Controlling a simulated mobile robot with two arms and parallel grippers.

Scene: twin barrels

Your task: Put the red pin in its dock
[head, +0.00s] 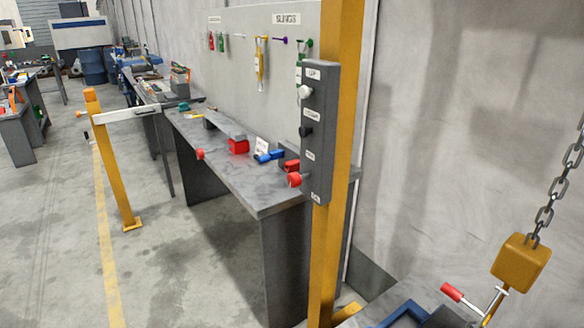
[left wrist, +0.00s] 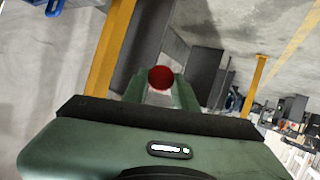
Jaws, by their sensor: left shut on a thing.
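In the left wrist view my left gripper (left wrist: 160,90) has its two green fingers closed on a dark red round end, which I take as the red pin (left wrist: 160,77). The rest of the pin is hidden behind the fingers. Neither gripper shows in the head view. On the long grey bench (head: 262,192) stand a bright red block (head: 238,146) and another red block (head: 290,165); I cannot tell which, if either, is the dock. My right gripper is not in view.
A yellow post (head: 336,240) with a grey control box (head: 317,130) stands in front of the bench. At right a yellow block (head: 521,262) hangs on a chain above a red-handled tool (head: 451,292). A blue piece (head: 268,156) lies on the bench. Open floor (head: 180,285) is at left.

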